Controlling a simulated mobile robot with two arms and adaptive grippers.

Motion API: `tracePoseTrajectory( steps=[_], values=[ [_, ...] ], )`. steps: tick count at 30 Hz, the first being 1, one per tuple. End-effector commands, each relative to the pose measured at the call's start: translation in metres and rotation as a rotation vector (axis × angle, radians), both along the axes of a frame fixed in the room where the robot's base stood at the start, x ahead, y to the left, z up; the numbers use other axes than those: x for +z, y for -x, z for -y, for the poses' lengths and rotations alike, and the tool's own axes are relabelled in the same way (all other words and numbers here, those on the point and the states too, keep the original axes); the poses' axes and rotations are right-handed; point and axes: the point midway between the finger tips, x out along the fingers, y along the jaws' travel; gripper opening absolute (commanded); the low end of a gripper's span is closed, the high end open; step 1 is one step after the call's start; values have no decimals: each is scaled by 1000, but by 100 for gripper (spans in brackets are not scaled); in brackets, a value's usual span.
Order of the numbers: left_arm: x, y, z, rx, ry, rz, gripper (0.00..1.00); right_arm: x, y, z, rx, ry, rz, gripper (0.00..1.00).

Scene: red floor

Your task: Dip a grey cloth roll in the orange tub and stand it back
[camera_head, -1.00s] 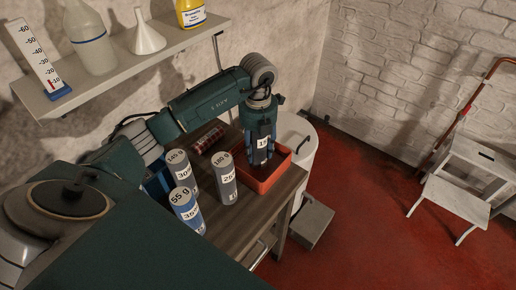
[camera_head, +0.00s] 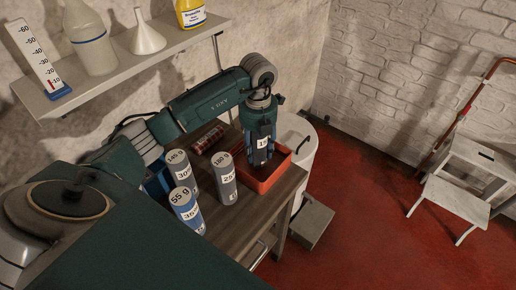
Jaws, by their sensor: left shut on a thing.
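The orange tub (camera_head: 272,181) stands at the right end of the wooden bench. My left gripper (camera_head: 260,158) points down over the tub, shut on a grey cloth roll (camera_head: 262,145) with a white label. The roll is upright and its lower end is down within the tub's outline; I cannot tell how deep it sits. My right gripper is not in view.
A red patterned roll-like item (camera_head: 208,140) lies behind the standing rolls on the bench (camera_head: 229,216). A wall shelf (camera_head: 130,65) holds bottles and a funnel. A white bin (camera_head: 302,150) stands beyond the tub. A step stool (camera_head: 455,205) is far right on open red floor.

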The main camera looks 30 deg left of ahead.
Motion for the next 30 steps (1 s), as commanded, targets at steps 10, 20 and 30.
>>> tracePoseTrajectory(
  steps=[10,20,30],
  values=[
    [11,0,0,0,0,2,14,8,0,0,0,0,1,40],
    [45,0,0,-1,-1,2,14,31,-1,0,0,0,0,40],
    [79,-1,0,1,-1,3,14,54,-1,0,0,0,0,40]
  ],
)
